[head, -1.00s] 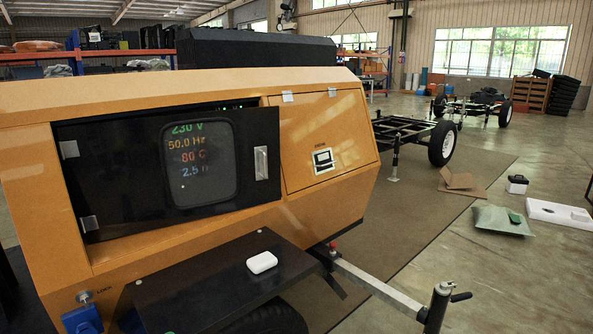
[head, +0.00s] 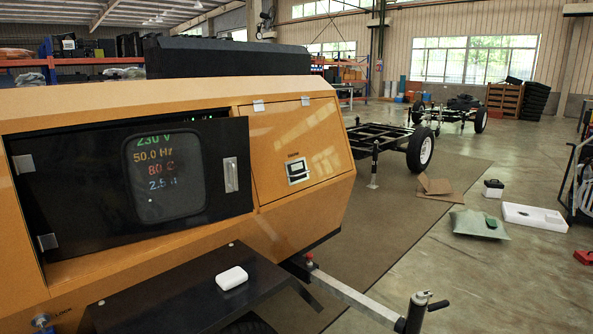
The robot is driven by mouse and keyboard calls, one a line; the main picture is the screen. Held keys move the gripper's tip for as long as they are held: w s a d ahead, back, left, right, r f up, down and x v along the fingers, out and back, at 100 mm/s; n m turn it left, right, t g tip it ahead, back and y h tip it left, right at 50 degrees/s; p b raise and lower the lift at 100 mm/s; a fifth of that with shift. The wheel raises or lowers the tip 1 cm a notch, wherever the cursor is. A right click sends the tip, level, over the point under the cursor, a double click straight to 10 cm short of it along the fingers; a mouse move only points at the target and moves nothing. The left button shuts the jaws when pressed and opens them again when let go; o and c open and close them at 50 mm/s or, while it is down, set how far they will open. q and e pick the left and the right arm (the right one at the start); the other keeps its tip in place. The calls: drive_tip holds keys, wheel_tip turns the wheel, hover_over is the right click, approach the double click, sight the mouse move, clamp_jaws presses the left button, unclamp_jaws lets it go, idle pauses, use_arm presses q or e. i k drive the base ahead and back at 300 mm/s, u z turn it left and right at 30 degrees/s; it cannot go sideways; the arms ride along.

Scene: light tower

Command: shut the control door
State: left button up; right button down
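The black control door (head: 95,180) is in the head view on the left of the yellow light tower body (head: 285,215). It has hinges on its left edge and a silver handle (head: 230,175) near its right edge. A window in it shows a display (head: 162,178) with coloured readings. The door looks slightly ajar: its right side stands out from the frame, and a dark gap with small green lights shows along the top. Neither of my grippers is in view.
A black shelf (head: 165,305) with a white object (head: 231,278) on it juts out below the door. A tow bar with a jack (head: 415,312) extends at lower right. A wheeled chassis (head: 385,145), cardboard (head: 434,186) and a green bag (head: 478,223) lie beyond. Floor at right is largely open.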

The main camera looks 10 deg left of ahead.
sight(88, 191)
drive_tip(key=i, duration=0.95)
drive_tip(key=u, duration=0.55)
